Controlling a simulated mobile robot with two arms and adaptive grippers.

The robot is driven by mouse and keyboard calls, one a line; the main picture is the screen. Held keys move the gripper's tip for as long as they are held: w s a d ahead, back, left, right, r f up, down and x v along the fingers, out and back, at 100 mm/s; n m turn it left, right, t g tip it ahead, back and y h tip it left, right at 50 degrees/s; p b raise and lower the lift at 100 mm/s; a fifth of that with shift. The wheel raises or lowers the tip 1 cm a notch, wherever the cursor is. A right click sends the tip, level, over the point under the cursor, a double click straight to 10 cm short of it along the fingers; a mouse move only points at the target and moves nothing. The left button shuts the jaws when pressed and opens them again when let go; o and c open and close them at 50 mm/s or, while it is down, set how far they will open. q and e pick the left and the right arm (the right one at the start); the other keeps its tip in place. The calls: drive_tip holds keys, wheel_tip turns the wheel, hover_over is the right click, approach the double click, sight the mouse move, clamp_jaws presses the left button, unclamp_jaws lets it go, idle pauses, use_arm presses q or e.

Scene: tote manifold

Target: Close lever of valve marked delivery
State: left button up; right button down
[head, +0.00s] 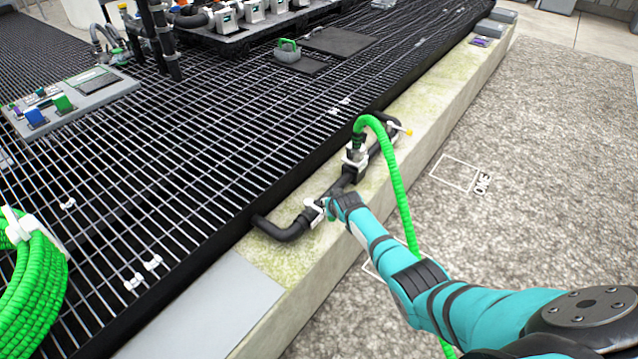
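A black pipe manifold (285,229) lies on the mossy concrete ledge beside the grating. A white valve (313,211) sits on its near part. A second white fitting (393,127) with a yellow-tipped handle (406,132) is at its far end. No delivery marking is legible, so I cannot tell which valve bears it. My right gripper (328,203) is at the near white valve, at its right side. Its fingers are small and partly hidden by the wrist, so contact and opening cannot be told. My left gripper is not in view.
A green hose (392,180) rises from a white coupling (354,157) mid-manifold and passes behind my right arm. A coiled green hose (30,285) is at left. A grey panel (72,104) and a small grey box (288,54) sit on the grating. Gravel ground (560,150) at right is open.

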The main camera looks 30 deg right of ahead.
drive_tip(key=shift+s+a+f, duration=0.3)
drive_tip(key=shift+s+a, duration=0.05)
drive_tip(key=shift+s+r, duration=0.2)
drive_tip(key=d+v, duration=0.1)
drive_tip(key=v, duration=1)
drive_tip(key=shift+w+a+r, duration=0.15)
drive_tip(key=shift+a+r, duration=0.05)
drive_tip(key=shift+r, duration=0.2)
